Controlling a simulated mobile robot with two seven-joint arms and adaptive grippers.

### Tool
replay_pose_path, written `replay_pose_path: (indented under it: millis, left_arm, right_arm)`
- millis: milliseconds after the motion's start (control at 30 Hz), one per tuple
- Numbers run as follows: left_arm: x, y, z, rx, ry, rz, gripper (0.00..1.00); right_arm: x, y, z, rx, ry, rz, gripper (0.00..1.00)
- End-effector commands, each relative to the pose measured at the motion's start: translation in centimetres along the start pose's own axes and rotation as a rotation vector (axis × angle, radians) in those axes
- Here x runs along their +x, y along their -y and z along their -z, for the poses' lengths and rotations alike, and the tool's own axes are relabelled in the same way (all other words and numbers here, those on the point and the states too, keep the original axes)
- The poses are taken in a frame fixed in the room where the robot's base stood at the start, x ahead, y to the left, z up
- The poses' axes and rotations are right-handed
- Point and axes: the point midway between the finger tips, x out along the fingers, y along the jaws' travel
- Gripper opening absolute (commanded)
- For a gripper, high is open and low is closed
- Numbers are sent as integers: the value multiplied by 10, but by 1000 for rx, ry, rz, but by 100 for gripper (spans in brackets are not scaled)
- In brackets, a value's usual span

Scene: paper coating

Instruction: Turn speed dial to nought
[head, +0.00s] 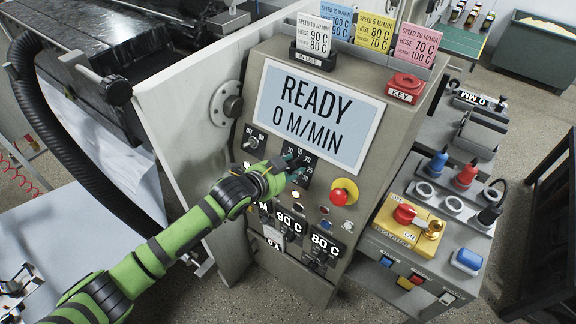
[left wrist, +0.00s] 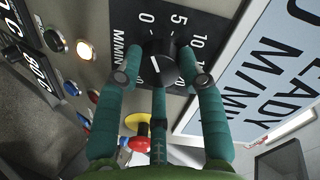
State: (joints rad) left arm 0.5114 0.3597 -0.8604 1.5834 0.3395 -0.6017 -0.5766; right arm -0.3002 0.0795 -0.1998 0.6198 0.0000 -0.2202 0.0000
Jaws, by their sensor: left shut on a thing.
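The speed dial (left wrist: 160,62) is a black round knob on a black scale plate (left wrist: 215,28) marked 0, 5, 10 and M/MIN. Its white pointer line leans up and left in the left wrist view, roughly toward the 0 side. My left gripper (left wrist: 160,78) has teal fingers closed around the knob. In the head view my left gripper (head: 290,163) covers most of the dial, and part of the scale plate (head: 306,158) shows beside it. The display (head: 315,115) above reads READY, 0 M/MIN. My right gripper is not in view.
An ON/OFF switch (head: 251,144) sits left of the dial. A red stop button on a yellow collar (head: 343,192) is close below right. Temperature panels (head: 290,225) sit below. A yellow isolator box (head: 410,220) stands to the right.

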Motion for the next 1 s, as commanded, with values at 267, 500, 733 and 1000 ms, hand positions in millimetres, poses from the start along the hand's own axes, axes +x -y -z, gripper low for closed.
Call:
replay_pose_path:
  millis: [267, 500, 733, 1000]
  left_arm:
    - [0, -2, 1, -48, -4, -5, 7]
    - [0, -1, 1, -50, -5, -4, 7]
    - [0, -1, 1, -49, -5, -3, 63]
    - [0, 0, 0, -47, -3, -2, 63]
  right_arm:
    - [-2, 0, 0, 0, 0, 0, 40]
    - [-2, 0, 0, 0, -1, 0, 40]
    - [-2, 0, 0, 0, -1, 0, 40]
    - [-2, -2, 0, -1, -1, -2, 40]
